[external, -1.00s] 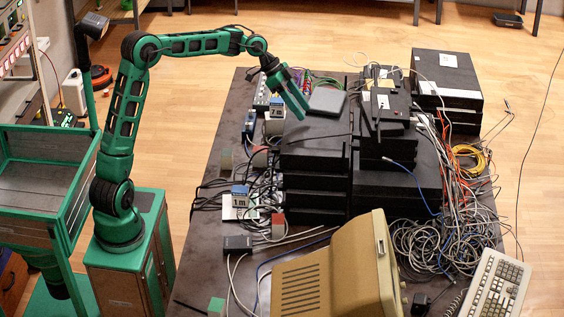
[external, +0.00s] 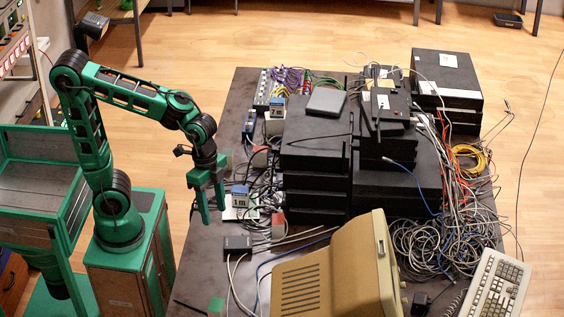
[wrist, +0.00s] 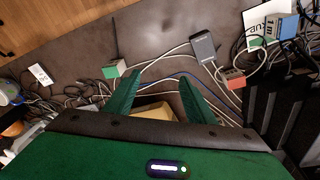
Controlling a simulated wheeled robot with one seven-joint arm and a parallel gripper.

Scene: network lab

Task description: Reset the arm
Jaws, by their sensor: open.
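My gripper (external: 213,212) is a green two-fingered one that points down above the left edge of the dark table (external: 205,262). Its two fingers are apart with nothing between them. In the wrist view the open fingers (wrist: 155,95) show over cables and part of a beige case. My green and black arm is bent, with its elbow raised at upper left and its forearm sloping down to the right.
A stack of black boxes (external: 315,165) stands right of my gripper. Small blue-and-white devices (external: 240,196) and cables lie close by. A beige monitor (external: 335,275), a black adapter (external: 237,244) and a keyboard (external: 490,285) are nearer the front. Wooden floor is clear behind the table.

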